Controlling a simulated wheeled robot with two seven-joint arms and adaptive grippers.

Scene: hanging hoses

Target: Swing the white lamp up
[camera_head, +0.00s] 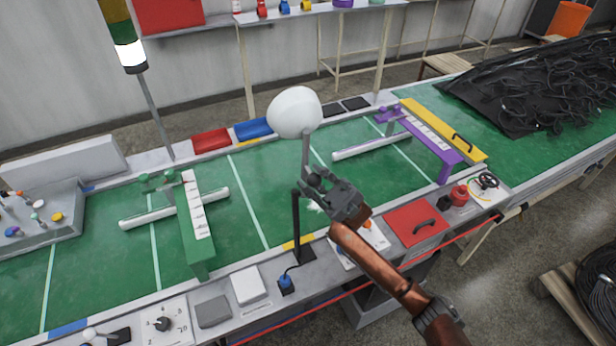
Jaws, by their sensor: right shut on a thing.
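The white lamp (295,112) has a round white head on a thin grey arm that joins a black upright post (297,225) at the front edge of the green bench. The lamp head is raised above the bench, over its middle. My right gripper (312,180) is shut on the lamp's arm (305,153), below the head. The gripper hides the lower part of that arm and its joint with the post. My right arm comes in from the lower right. My left gripper does not show.
A green bracket (196,225) stands left of the lamp, and a purple bracket (430,145) stands to the right. A signal tower (130,50) rises at the back left. Black hoses (545,85) are piled at the right.

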